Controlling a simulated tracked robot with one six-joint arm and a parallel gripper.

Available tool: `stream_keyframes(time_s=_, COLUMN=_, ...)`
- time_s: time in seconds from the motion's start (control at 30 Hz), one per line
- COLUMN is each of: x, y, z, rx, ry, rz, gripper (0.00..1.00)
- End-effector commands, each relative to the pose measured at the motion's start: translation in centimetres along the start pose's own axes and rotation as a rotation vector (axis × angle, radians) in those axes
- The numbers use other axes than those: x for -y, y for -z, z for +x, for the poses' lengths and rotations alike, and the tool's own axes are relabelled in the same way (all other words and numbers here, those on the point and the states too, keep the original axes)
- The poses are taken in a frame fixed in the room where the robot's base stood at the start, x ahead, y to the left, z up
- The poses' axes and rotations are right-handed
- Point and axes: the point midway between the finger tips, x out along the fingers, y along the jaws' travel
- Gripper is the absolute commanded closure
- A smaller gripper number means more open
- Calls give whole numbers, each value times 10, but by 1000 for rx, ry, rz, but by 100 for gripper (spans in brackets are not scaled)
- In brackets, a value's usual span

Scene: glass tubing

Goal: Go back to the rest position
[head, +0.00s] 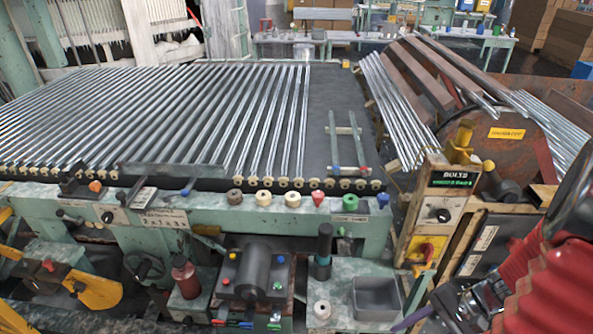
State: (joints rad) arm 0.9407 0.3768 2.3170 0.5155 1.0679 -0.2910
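My arm enters at the lower right, with a red ribbed sleeve and a dark joint. My gripper (428,312) is at the bottom edge, low and to the right of a small grey bin (376,298). It is partly cut off by the frame, and I cannot tell whether its fingers are open or shut. I see nothing clearly held in it. Long glass tubes (150,110) lie side by side on the large machine bed at the left. More tubes (397,110) lean in a bundle at the right.
A yellow-and-green control post (437,215) and a rusty drum (505,145) stand close to my arm. The green machine front (290,228) carries several coloured knobs. A red bottle (186,277) and a dark green bottle (323,250) stand in front. The dark bed strip (322,100) is partly bare.

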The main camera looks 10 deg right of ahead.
Motion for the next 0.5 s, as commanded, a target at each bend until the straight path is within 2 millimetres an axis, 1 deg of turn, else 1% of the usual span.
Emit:
stream_keyframes(time_s=0.2, x=14, y=-17, z=-16, rx=-88, ry=-148, rz=-93, gripper=59)
stream_keyframes(time_s=0.5, x=38, y=-39, z=-38, rx=-227, ry=-309, rz=-241, gripper=59)
